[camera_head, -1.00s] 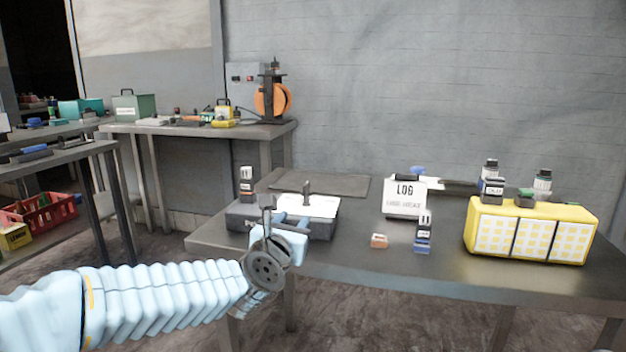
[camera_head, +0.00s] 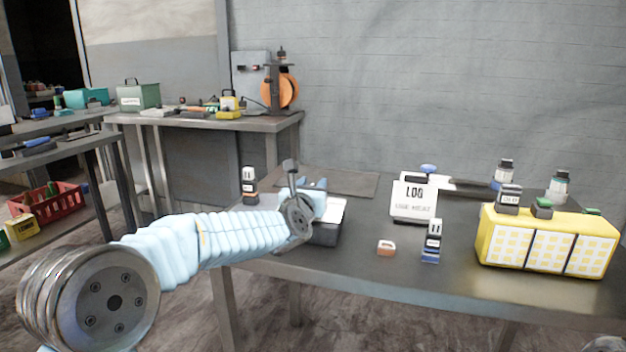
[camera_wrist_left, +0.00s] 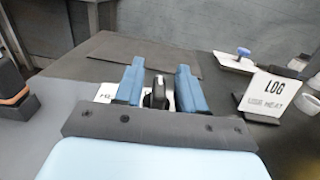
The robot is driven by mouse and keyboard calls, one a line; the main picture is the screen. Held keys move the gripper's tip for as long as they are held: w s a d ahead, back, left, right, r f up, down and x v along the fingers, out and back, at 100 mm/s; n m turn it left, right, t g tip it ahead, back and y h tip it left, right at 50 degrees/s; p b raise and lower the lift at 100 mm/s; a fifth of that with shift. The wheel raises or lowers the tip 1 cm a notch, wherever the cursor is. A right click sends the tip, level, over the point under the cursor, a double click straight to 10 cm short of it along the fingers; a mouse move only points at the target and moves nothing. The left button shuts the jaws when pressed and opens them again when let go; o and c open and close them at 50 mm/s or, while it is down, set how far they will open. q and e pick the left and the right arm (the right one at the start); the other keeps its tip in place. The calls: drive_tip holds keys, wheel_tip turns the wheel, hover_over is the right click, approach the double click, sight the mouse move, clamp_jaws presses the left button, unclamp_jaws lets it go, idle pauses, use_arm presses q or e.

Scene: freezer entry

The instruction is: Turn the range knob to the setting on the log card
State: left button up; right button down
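The range knob (camera_wrist_left: 157,95) is a black upright knob with a pale mark on top, seen in the left wrist view on the white plate (camera_wrist_left: 105,92) of a dark box. In the head view, that box (camera_head: 325,235) is largely hidden behind my arm. My left gripper (camera_head: 312,186) is over the box; its two blue fingers (camera_wrist_left: 160,80) are apart, on either side of the knob, with gaps showing. Lettering starting "ME" shows on the plate. The white log card (camera_head: 414,197) reads "LOG", with a smaller line seemingly ending in "MEAT"; it also shows in the wrist view (camera_wrist_left: 268,95). My right gripper is out of view.
A small orange block (camera_head: 386,248), a blue-based bottle (camera_head: 431,243) and a yellow case (camera_head: 490,240) stand to the right. A dark mat (camera_head: 350,183) lies behind; bare table lies between.

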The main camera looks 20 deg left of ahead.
use_arm(q)
drive_tip(key=shift+w, duration=0.6)
clamp_jaws()
drive_tip(key=shift+y, duration=0.3)
